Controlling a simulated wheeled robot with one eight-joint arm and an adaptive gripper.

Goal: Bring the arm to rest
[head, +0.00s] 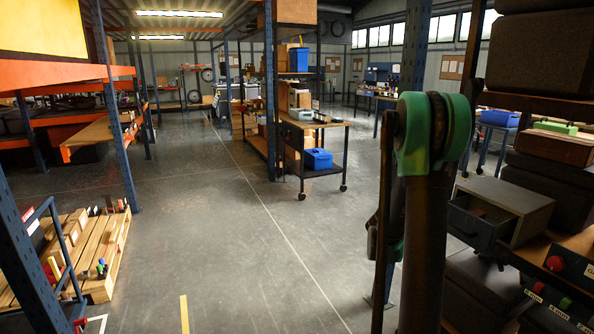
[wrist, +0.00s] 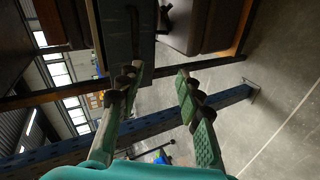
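My arm (head: 425,230) rises upright on the right side of the head view, with a green joint at its top. It stands in front of the right-hand shelving. I cannot make out my gripper's fingers in the head view. In the wrist view my gripper (wrist: 160,76) shows two green-padded fingers spread apart, with nothing between them. The wrist picture is turned sideways, with a blue post and dark shelving beyond the fingers and the grey floor to the right.
A grey drawer unit (head: 512,197) with its drawer open sits on the right shelving, close to my arm. A wheeled cart (head: 335,124) holds a blue bin (head: 318,159). A wooden pallet (head: 100,287) lies at the lower left. The floor (head: 225,230) between is clear.

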